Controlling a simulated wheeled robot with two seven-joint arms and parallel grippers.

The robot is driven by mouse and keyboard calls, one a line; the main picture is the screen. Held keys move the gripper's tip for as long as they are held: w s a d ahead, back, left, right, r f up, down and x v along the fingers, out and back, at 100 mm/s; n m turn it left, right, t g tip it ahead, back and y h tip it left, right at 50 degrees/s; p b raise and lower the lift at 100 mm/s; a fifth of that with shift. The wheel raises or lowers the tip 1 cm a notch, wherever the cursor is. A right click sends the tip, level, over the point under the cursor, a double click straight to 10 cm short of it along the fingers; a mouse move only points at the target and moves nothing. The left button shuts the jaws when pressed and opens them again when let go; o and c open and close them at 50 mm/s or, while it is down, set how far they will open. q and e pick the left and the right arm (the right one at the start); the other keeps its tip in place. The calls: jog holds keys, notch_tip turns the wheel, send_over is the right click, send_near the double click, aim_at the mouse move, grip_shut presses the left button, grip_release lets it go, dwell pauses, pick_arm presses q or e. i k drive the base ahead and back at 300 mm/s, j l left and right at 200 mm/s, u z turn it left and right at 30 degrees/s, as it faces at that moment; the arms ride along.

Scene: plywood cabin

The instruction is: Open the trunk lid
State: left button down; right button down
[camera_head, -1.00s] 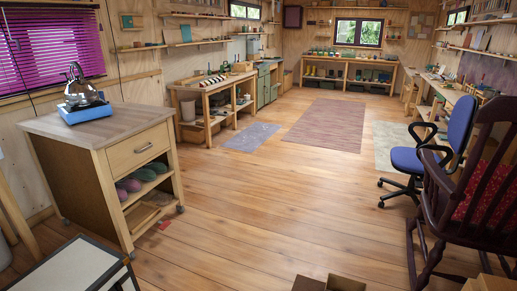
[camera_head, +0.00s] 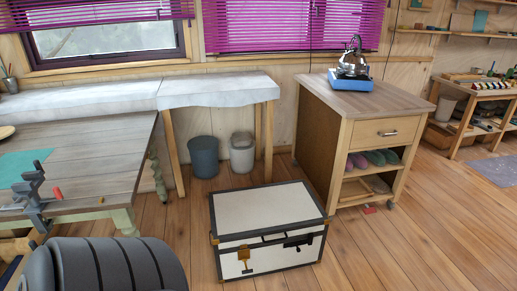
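The trunk (camera_head: 270,233) stands on the wood floor in the middle of the head view. It is a white box with black edging, and its lid (camera_head: 262,208) is shut. A brass-coloured latch (camera_head: 244,258) hangs on the front at the left, and a dark handle or clasp (camera_head: 298,241) sits at the right of the front. Neither of my grippers is in view.
A workbench (camera_head: 95,150) and a dark ribbed rounded object (camera_head: 105,265) are at left. Floor in front right is clear.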

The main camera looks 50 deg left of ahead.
aim_at(244, 218)
jog(key=u, duration=1.45)
jog(key=i+l+z, duration=0.1)
jog(key=z, duration=0.15)
jog(key=i+l+z, duration=0.25)
jog(key=k+l, duration=0.05)
jog(key=k, duration=0.05)
